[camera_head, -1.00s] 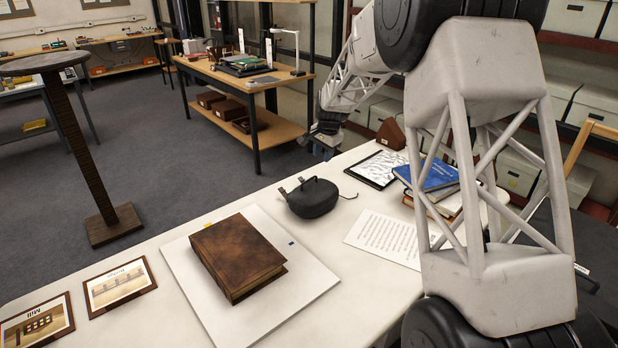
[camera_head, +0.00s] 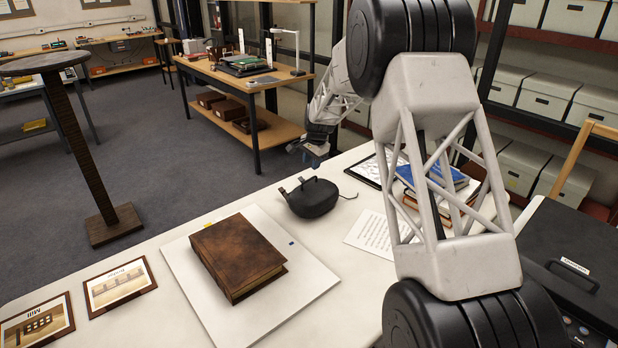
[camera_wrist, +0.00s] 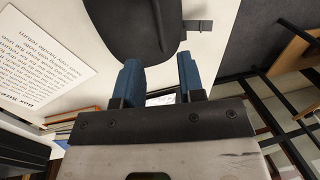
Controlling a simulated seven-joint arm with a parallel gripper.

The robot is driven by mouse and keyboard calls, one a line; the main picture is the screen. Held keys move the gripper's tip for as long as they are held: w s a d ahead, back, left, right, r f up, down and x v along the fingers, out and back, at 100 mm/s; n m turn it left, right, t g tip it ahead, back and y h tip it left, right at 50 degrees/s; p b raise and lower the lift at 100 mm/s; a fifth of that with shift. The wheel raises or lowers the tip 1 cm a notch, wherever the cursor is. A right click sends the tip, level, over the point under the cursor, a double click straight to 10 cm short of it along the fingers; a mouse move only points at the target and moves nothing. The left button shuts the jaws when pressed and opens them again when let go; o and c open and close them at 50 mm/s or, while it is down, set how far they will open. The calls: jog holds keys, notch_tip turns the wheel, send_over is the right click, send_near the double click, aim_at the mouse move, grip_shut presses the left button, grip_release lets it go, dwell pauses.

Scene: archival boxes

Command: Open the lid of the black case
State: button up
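The black case (camera_head: 582,262) is at the right edge of the head view, with a dark handle and a small white label on its top. The lid looks down, and the case is cut off by the frame and partly hidden by my arm. My gripper (camera_head: 314,152) is far to its left, near the table's back edge, above and behind a rounded black pouch-like object (camera_head: 316,198) with straps. In the wrist view my gripper (camera_wrist: 159,65) has two blue fingers apart with nothing between them, and the black object (camera_wrist: 135,28) lies beyond the fingertips.
A brown book (camera_head: 237,255) lies on a white board (camera_head: 190,283) on the white table. Stacked books (camera_head: 445,178) and a printed sheet (camera_head: 372,234) lie between my gripper and the case.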

aim_at(309, 180)
jog(key=shift+w+a+f, duration=0.15)
jog(key=shift+a+f, duration=0.05)
jog(key=shift+f, duration=1.05)
jog(key=shift+w+a+f, duration=0.15)
jog(key=shift+f, duration=1.05)
jog(key=shift+w+a+f, duration=0.15)
jog(key=shift+a+f, duration=0.05)
jog(key=shift+f, duration=1.05)
jog(key=shift+c, duration=0.2)
grip_shut()
